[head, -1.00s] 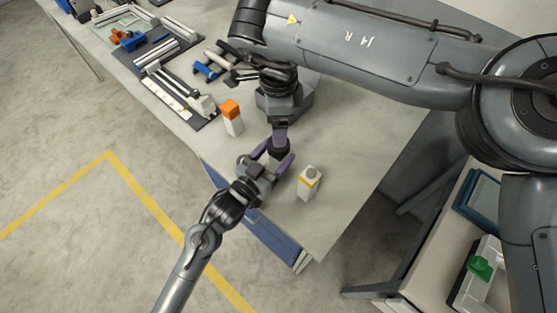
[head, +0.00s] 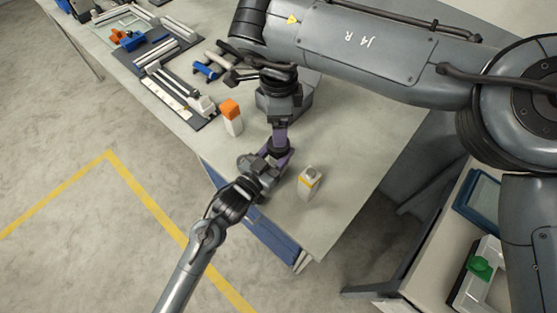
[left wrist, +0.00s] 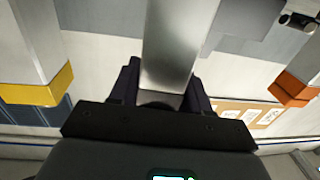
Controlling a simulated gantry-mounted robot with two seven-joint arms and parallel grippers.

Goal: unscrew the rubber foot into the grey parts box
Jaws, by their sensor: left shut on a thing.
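My left gripper (head: 282,162) comes up from the lower left and has its purple fingers over the table near its front edge. In the left wrist view its dark fingers (left wrist: 160,95) are shut on a grey metallic bar-like piece (left wrist: 175,45). My right gripper (head: 280,136) hangs from above, directly behind the left one, and its fingertips meet the left gripper's working spot. Whether its jaws are open cannot be seen. The rubber foot cannot be told apart among the dark parts between the grippers. A grey box-like shape (head: 302,104) behind the right gripper is partly hidden.
Trays and parts (head: 180,92) fill the back left. The table's right side (head: 360,150) is clear.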

